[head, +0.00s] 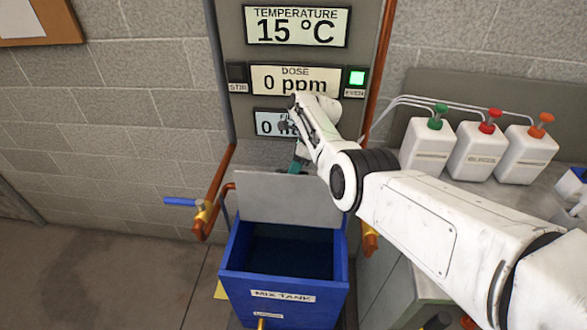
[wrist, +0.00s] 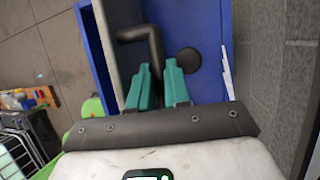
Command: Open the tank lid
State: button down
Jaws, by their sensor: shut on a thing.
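The blue mix tank (head: 283,292) stands at the bottom centre of the head view, with its dark inside visible from above. Its grey lid (head: 290,200) stands raised, about upright, at the tank's back edge. My gripper (head: 297,165) is at the lid's top edge, mostly hidden by my wrist in the head view. In the wrist view, my gripper's teal fingers (wrist: 160,72) are close together around the end of a dark bent handle (wrist: 140,35). Blue surfaces of the tank (wrist: 205,25) lie beyond the fingers. The exact contact is partly hidden.
A panel with a temperature display (head: 297,27) and dose display (head: 294,80) rises behind the tank. Copper pipes and a blue-handled valve (head: 180,201) flank it. White bottles (head: 477,150) stand on a counter at right. Floor at left (head: 110,270) is clear.

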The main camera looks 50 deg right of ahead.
jog(key=shift+s+d+f, duration=0.1)
jog(key=shift+d+f, duration=0.35)
jog(key=c, duration=1.1)
grip_release()
jog(key=shift+d+f, duration=0.1)
jog(key=shift+d, duration=0.15)
jog(key=shift+w+r, duration=0.25)
jog(key=shift+w, duration=0.05)
